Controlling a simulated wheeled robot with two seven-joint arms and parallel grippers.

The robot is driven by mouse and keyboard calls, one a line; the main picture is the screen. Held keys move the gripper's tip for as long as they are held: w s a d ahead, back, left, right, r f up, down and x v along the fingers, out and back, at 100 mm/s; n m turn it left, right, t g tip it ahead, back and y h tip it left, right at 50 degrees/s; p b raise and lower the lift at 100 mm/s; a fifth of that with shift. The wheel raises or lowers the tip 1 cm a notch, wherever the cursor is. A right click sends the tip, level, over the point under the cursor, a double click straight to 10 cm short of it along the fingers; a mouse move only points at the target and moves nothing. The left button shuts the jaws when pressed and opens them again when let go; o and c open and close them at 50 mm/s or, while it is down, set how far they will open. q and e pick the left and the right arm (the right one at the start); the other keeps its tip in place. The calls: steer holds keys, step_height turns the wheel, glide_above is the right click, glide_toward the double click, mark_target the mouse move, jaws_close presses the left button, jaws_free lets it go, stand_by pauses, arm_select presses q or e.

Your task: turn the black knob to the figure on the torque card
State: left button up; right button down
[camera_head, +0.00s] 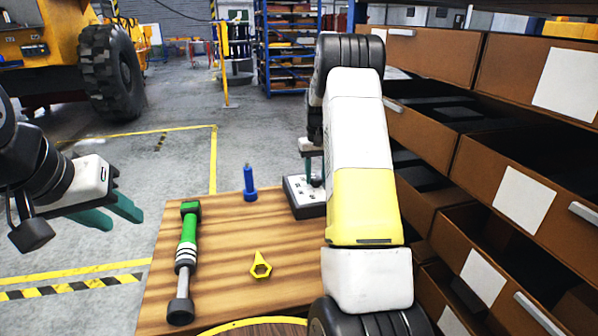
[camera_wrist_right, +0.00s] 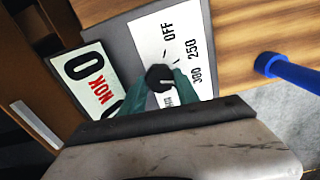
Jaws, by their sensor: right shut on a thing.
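The black knob (camera_wrist_right: 160,77) sits on a white dial plate (camera_wrist_right: 150,32) printed OFF, 250 and 300; another mark is partly hidden by my fingers. I cannot tell which mark the knob points to. My right gripper (camera_wrist_right: 161,84) is shut on the knob, its green fingers either side. In the head view my right gripper (camera_head: 314,180) is over the grey box (camera_head: 304,209), partly hidden by my arm. Beside the dial, a white panel (camera_wrist_right: 85,70) shows a black 0 and red NOK. My left gripper (camera_head: 124,221) is open and empty, left of the table. No readable torque card shows.
On the wooden table (camera_head: 225,290) lie a green-handled torque tool (camera_head: 187,240) and a yellow pointed ring (camera_head: 260,266). A blue post (camera_head: 249,185) stands near the far edge. Brown drawers (camera_head: 520,190) with blank white labels crowd the right side. The floor at left is open.

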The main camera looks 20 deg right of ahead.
mark_target(316, 178)
steer(key=shift+w+r+m, duration=0.1)
steer(key=shift+m, duration=0.2)
steer(key=c, duration=0.9)
jaws_free()
step_height(316, 178, up, 8)
steer(key=shift+f, duration=0.15)
